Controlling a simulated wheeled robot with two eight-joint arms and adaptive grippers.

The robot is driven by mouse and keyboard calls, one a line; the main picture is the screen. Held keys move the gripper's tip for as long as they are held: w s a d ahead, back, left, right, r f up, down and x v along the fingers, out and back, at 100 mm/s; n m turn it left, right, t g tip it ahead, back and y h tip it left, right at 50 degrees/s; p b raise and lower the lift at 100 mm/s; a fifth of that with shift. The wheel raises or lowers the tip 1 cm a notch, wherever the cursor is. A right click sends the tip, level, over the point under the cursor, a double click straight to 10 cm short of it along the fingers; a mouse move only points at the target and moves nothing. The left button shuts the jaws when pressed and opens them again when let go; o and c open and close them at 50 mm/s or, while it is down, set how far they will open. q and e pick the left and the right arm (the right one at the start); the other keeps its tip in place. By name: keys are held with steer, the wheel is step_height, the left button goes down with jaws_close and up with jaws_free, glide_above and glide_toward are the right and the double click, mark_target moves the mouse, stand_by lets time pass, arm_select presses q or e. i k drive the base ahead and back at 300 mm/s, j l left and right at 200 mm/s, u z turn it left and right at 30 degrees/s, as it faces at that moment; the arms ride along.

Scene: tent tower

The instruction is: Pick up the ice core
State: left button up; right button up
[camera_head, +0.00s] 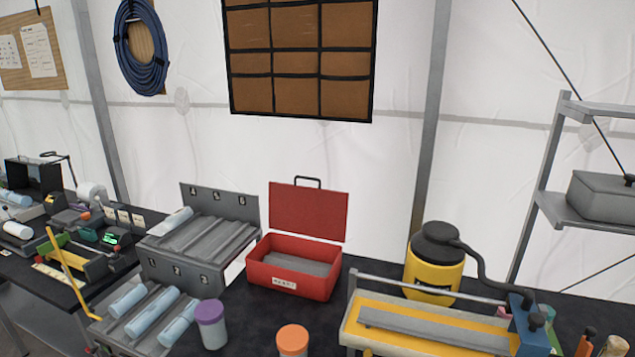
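Pale blue ice cores lie in a grey tray box. One ice core (172,221) lies in the leftmost groove of the raised grooved tray (218,236). Three more lie side by side in the lower front tray (103,328): a left core (128,300), a middle core (152,317) and a right core (178,325). The lower front edge of that tray is cut off by the picture. Neither of my grippers shows in this view.
An open red box (292,268) stands right of the grey trays. Purple-lidded (211,325) and orange-lidded (292,341) jars stand in front. A yellow-framed grey bed (430,331) and a yellow-black canister (433,265) are at right. Another cluttered table (20,267) stands left.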

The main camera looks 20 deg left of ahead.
mark_target(168, 336)
steer(key=u, duration=1.35)
